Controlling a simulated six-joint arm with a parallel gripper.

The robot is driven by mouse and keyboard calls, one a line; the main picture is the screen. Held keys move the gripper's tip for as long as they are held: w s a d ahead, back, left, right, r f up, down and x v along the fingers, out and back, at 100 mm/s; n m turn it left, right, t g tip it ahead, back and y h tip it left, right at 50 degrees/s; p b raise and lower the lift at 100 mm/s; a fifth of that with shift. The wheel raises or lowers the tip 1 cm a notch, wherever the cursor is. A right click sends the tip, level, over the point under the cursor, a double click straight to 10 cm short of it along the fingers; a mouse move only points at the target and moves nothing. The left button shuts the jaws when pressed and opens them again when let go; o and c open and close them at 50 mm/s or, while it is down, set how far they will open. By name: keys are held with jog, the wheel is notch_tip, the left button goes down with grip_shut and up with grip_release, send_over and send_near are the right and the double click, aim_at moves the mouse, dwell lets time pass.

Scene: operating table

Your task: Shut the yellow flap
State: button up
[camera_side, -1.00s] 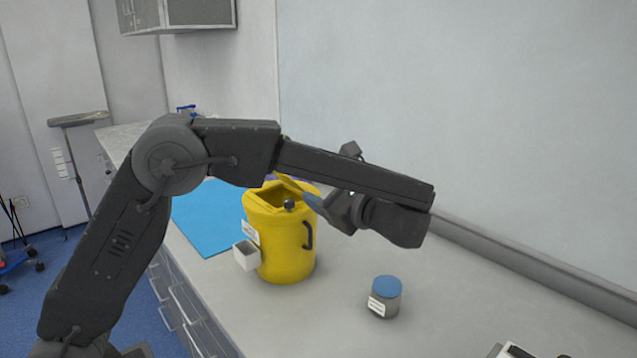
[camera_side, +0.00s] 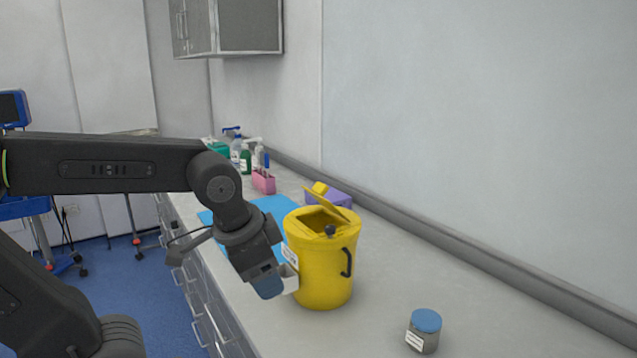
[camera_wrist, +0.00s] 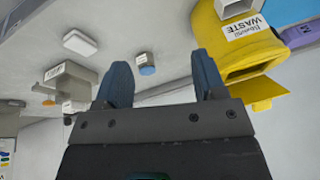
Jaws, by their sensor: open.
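The yellow bin (camera_side: 322,272) stands upright on the counter. Its yellow flap (camera_side: 326,206) is raised and tilted, leaving the top opening uncovered. In the wrist view the bin (camera_wrist: 222,62) is at the upper right, with a waste label, and the flap (camera_wrist: 262,90) sticks out below its opening.
A grey jar with a blue lid (camera_side: 424,331) stands on the counter right of the bin. A blue mat (camera_side: 267,209), a purple box (camera_side: 341,199), a pink holder (camera_side: 264,182) and bottles are behind. The wall borders the counter on the right. Counter between bin and jar is clear.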

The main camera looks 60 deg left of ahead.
jog(key=w+a+r+n+t+h, duration=0.2)
jog(key=w+a+r+t, duration=0.15)
jog(key=w+r, duration=0.2)
jog(key=t, duration=0.2)
send_near(321, 184)
jog(key=shift+g+y, duration=0.25)
jog(key=shift+y, duration=0.15)
jog(key=x, duration=0.9)
jog(key=shift+w+d, duration=0.25)
jog(key=shift+c, duration=0.4)
jog(key=shift+r, duration=0.1)
grip_shut()
